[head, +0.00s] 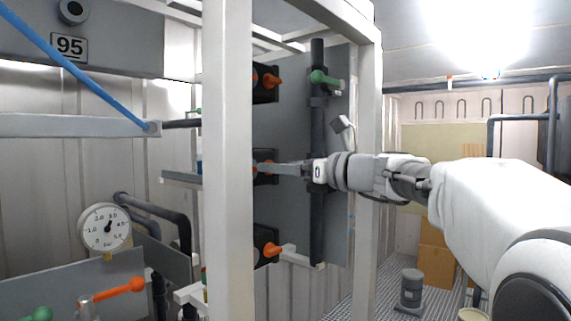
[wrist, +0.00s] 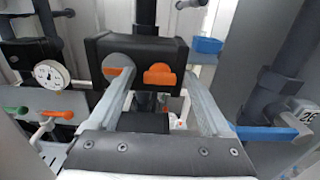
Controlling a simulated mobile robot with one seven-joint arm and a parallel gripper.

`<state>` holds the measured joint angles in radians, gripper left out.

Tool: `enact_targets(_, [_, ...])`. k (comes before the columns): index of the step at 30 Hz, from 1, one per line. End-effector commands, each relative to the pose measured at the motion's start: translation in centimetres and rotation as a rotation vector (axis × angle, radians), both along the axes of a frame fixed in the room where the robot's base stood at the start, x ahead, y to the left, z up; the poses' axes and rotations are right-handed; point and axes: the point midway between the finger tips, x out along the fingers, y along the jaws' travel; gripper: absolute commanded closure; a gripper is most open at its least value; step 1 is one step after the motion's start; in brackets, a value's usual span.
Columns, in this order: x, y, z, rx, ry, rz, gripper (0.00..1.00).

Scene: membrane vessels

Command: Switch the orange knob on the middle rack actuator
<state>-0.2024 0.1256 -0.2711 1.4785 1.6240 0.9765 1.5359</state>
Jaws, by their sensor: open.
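The middle actuator (wrist: 140,49) is a black box with two orange parts on its face in the wrist view. The right orange knob (wrist: 160,74) lies between my open fingers. The left round orange part (wrist: 116,66) is partly covered by the left finger. My gripper (wrist: 159,76) is open, with its right fingertip near the box's right edge. In the head view my gripper (head: 272,169) reaches left to the middle actuator (head: 262,157), and its fingers hide most of the orange there. I cannot tell whether a finger touches the knob.
Similar black actuators with orange knobs sit above (head: 266,82) and below (head: 266,248) on the grey panel (head: 285,120). A white frame post (head: 228,160) stands just left of the actuators. A dark vertical pipe (head: 318,220) runs beside my gripper. A gauge (head: 105,227) is at left.

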Motion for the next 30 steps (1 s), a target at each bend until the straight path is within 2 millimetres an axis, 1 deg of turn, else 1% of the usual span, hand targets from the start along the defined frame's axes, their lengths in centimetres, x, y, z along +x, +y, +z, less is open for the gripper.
enact_targets(9, [0.17, 0.22, -0.02, 0.000, 0.000, 0.000, 0.18])
enact_targets(14, [0.16, 0.21, -0.01, 0.000, 0.000, 0.000, 0.46])
enact_targets(18, [0.15, 0.20, -0.01, 0.000, 0.000, 0.000, 0.72])
enact_targets(20, [0.15, 0.20, -0.01, 0.000, 0.000, 0.000, 0.82])
enact_targets(21, [0.15, 0.20, -0.01, 0.000, 0.000, 0.000, 0.90])
enact_targets(23, [0.15, 0.19, -0.01, 0.000, 0.000, 0.000, 1.00])
enact_targets(30, [0.14, 0.20, -0.08, -0.010, -0.013, 0.000, 1.00])
